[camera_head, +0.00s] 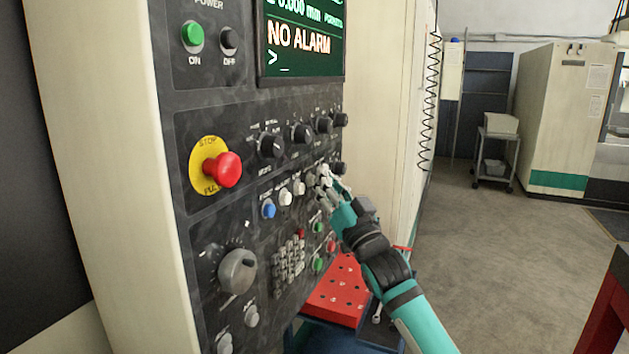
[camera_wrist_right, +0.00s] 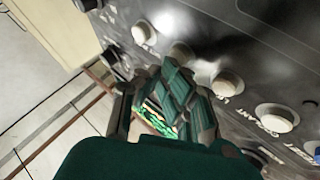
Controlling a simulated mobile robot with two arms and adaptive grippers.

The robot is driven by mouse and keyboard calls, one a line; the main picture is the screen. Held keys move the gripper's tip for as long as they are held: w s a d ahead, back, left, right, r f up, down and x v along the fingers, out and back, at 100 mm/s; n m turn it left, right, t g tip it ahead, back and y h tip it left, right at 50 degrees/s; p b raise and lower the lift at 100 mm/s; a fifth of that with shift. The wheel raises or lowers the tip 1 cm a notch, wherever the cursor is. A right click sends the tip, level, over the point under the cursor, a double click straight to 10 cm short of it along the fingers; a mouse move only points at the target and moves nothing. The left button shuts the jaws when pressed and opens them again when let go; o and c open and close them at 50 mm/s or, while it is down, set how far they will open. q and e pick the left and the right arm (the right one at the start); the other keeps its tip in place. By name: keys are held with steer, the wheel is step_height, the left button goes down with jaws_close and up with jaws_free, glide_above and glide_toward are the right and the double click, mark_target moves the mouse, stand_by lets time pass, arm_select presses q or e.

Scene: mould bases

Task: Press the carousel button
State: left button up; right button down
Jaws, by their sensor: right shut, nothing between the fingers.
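The dark control panel (camera_head: 250,150) of a machine fills the left half of the head view. A row of white round buttons (camera_head: 285,196) with a blue one (camera_head: 268,208) at its near end runs across it. My right gripper (camera_head: 326,182) is shut and empty, its fingertips at the far end of this row. In the wrist view the fingertips (camera_wrist_right: 178,72) lie just beside a partly hidden white button (camera_wrist_right: 181,51); I cannot tell whether they touch. Neighbouring white buttons are the one marked coolant (camera_wrist_right: 275,117) and another (camera_wrist_right: 143,32). No carousel label is readable. My left gripper is out of view.
A red emergency stop (camera_head: 222,169), black knobs (camera_head: 270,145), a keypad (camera_head: 289,258) and a grey dial (camera_head: 238,271) crowd the panel. The screen (camera_head: 303,36) reads NO ALARM. A red plate with holes (camera_head: 338,292) lies below. Open floor (camera_head: 500,250) is to the right.

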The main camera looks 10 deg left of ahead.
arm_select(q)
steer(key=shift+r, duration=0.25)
arm_select(e)
steer(key=shift+s+d, duration=0.2)
steer(key=shift+d, duration=0.45)
arm_select(q)
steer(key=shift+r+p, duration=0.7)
steer(key=shift+p, duration=0.2)
arm_select(e)
steer(key=d, duration=0.1)
steer(key=s+d, duration=0.1)
steer(key=d, duration=0.2)
steer(key=shift+s+d, duration=0.3)
steer(key=shift+d, duration=0.05)
stand_by(0.5)
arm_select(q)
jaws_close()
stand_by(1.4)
